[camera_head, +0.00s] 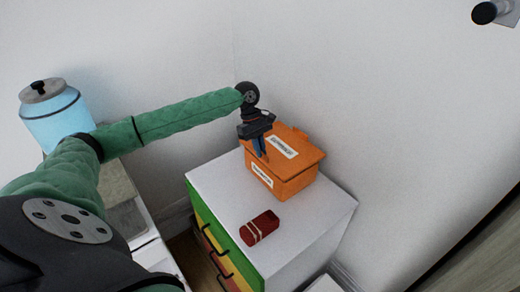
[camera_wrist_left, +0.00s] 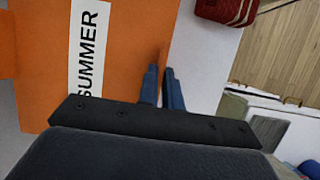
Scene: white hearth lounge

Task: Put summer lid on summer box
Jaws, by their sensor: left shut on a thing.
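The orange summer box (camera_head: 294,186) stands on the back part of a white-topped cabinet, with a white label on its front. The orange summer lid (camera_head: 300,145), with its own white label, lies over the top of the box and sticks out a little at the right. I cannot tell whether it is fully seated. My left gripper (camera_head: 259,152) points down at the lid's left edge, shut on it. In the left wrist view the fingers (camera_wrist_left: 163,72) pinch the edge of the orange lid (camera_wrist_left: 130,60), labelled SUMMER. My right gripper is not in view.
A dark red case (camera_head: 259,228) with light bands lies on the white cabinet top (camera_head: 305,235), in front of the box. The cabinet has coloured drawers (camera_head: 215,245). A light blue jar (camera_head: 55,115) stands at the left. White walls close in behind the box.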

